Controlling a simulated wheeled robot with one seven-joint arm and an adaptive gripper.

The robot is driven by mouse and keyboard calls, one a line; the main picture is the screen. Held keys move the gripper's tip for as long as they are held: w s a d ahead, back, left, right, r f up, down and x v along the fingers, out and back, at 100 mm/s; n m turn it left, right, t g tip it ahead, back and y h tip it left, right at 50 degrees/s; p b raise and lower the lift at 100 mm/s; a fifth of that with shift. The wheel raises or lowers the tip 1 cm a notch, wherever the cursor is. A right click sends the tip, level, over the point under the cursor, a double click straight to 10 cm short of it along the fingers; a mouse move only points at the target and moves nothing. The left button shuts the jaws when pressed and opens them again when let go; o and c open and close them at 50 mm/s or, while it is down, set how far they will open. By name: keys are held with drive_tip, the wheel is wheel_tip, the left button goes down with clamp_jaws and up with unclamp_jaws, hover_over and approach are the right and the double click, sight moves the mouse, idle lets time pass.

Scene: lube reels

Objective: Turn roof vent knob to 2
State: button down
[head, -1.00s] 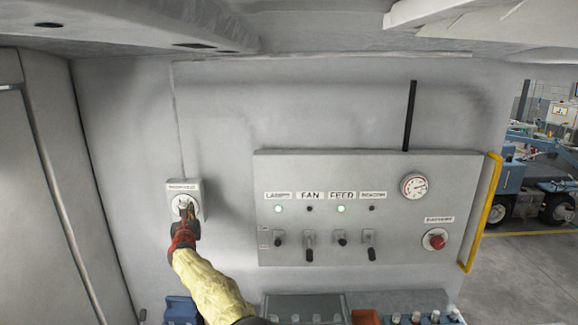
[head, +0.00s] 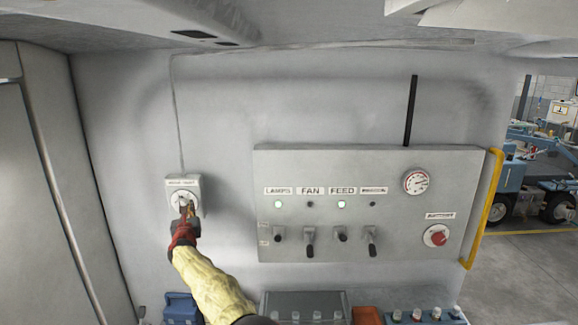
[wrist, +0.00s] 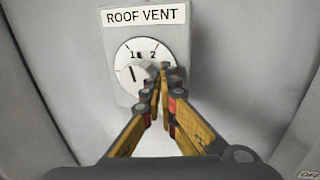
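The roof vent box (head: 183,181) is a small pale box on the wall at the left in the head view, with a cable running up from it. In the wrist view the box (wrist: 111,41) reads ROOF VENT, above a white dial marked 1 and 2. The pale round roof vent knob (wrist: 127,79) has a dark line that stands near upright, below the 1. My gripper (wrist: 160,72) has its fingertips together at the knob's right side, covering part of it. Contact with the knob is unclear. In the head view my gripper (head: 187,207) covers the lower dial.
A grey control panel (head: 385,165) with switches, a gauge (head: 415,182) and a red button (head: 436,236) is on the wall to the right. A yellow rail (head: 485,215) runs along its right edge. Blue and grey boxes stand below. The wall between box and panel is clear.

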drive_tip(key=shift+a+f+b, duration=0.1)
drive_tip(key=shift+f+b, duration=0.8)
drive_tip(key=shift+b, duration=0.55)
drive_tip(key=shift+d+f+b, duration=0.15)
drive_tip(key=shift+d+b, duration=0.25)
drive_tip(key=shift+b, duration=0.35)
drive_tip(key=s+b, duration=0.6)
